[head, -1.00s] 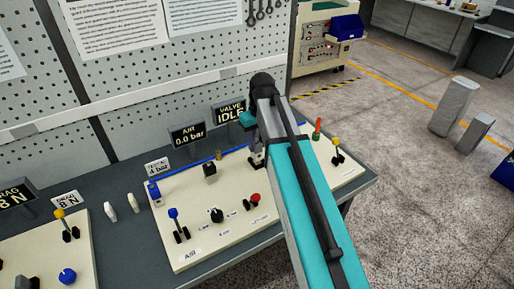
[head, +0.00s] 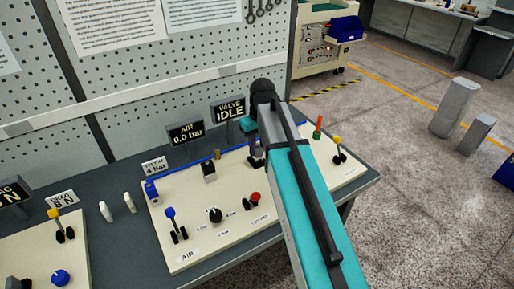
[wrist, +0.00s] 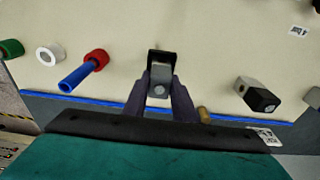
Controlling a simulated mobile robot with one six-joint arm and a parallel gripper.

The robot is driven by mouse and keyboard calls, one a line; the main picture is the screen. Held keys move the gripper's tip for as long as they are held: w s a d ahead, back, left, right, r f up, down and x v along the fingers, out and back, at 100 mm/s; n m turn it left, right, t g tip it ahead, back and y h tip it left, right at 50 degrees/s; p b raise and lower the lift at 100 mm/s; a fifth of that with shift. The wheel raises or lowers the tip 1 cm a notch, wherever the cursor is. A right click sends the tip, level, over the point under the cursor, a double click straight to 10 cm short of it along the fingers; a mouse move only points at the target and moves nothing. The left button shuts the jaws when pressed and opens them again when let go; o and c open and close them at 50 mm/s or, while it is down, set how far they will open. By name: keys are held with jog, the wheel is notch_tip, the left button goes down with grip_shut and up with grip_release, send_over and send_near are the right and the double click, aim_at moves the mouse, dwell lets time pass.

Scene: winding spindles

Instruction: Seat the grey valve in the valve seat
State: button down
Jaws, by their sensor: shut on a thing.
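My gripper (wrist: 161,92) is shut on the grey valve (wrist: 159,78), a small grey block with a pale mark on its end face, in the middle of the wrist view. A dark square piece (wrist: 162,56) lies just beyond the valve and looks like the valve seat. I cannot tell whether the valve is in it or above it. In the head view my gripper (head: 256,158) is low over the cream panel (head: 225,239), near its back edge. My arm hides much of that spot, and the valve is not clear there.
In the wrist view a red-and-blue lever (wrist: 80,74), a white ring (wrist: 50,54) and a green cylinder (wrist: 11,48) stand left. A grey-and-black block (wrist: 257,95) stands right. In the head view the display reading VALVE IDLE (head: 228,110) stands behind the panel.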

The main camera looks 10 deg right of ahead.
jog(key=shift+f, duration=0.1)
jog(key=c, duration=1.5)
grip_release()
jog(key=shift+o, duration=0.2)
jog(key=shift+s+d+r+b, duration=0.15)
jog(key=shift+r+b, duration=0.15)
jog(key=shift+r, duration=1.4)
jog(key=shift+s+r+b, duration=0.2)
jog(key=shift+r+b, duration=0.15)
jog(key=shift+r, duration=1.4)
jog(key=shift+s+d+r+b, duration=0.15)
jog(key=shift+r+b, duration=0.15)
jog(key=shift+r, duration=1.4)
jog(key=shift+s+r, duration=0.15)
jog(key=shift+r, duration=0.75)
